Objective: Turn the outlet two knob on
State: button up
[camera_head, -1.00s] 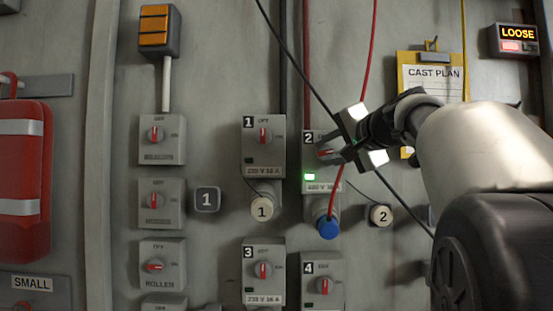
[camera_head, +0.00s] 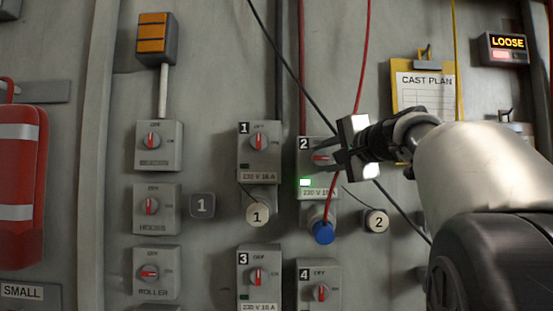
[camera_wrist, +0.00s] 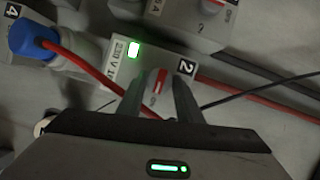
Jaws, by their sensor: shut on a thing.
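The outlet two box (camera_head: 304,146), marked 2, is on the grey wall in the head view. Its knob (camera_head: 321,159) has a red mark lying roughly level, toward the ON side. My gripper (camera_head: 316,157) reaches in from the right and is shut on this knob. In the wrist view the two fingers (camera_wrist: 158,82) sit on either side of the knob (camera_wrist: 157,78), partly hiding it. The green lamp (camera_head: 305,183) on the box is lit and also shows in the wrist view (camera_wrist: 133,49). A blue plug (camera_head: 323,232) with a red cable is seated below the box.
Outlet one (camera_head: 259,150) is close on the left; outlets three (camera_head: 258,275) and four (camera_head: 319,290) are below. A red cable (camera_head: 345,140) and a black cable (camera_head: 300,70) run near my gripper. A clipboard (camera_head: 425,83) hangs at upper right.

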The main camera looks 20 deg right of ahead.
jog(key=o, duration=1)
jog(key=shift+o, duration=0.2)
jog(key=s, duration=0.7)
jog(key=shift+s+d+r+b, duration=0.3)
jog(key=shift+d+b, duration=0.05)
jog(key=shift+b, duration=0.05)
